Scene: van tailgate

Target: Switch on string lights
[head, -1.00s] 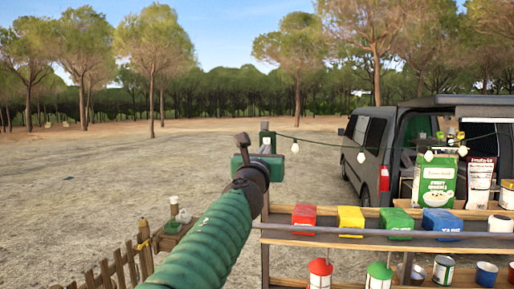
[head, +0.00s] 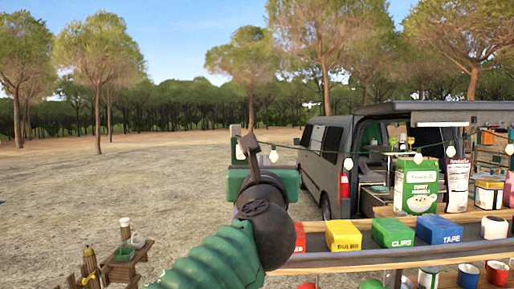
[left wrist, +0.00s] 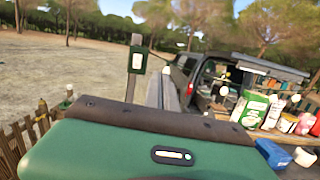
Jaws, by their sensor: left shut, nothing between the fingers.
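The string lights (head: 348,163) are pale round bulbs on a dark cord, running from a post (head: 235,135) across to the van side. In the left wrist view, a dark green box with a white plate (left wrist: 138,61) is fixed on the post, ahead of my gripper; whether its switch is on or off is too small to tell. My right gripper is not in view.
A shelf rail (head: 330,264) with coloured boxes, including a yellow one (head: 343,235), stands at the right. A grey van (head: 325,160) with its tailgate raised is behind it. A small wooden stand (head: 125,268) is lower left. Open ground lies at left.

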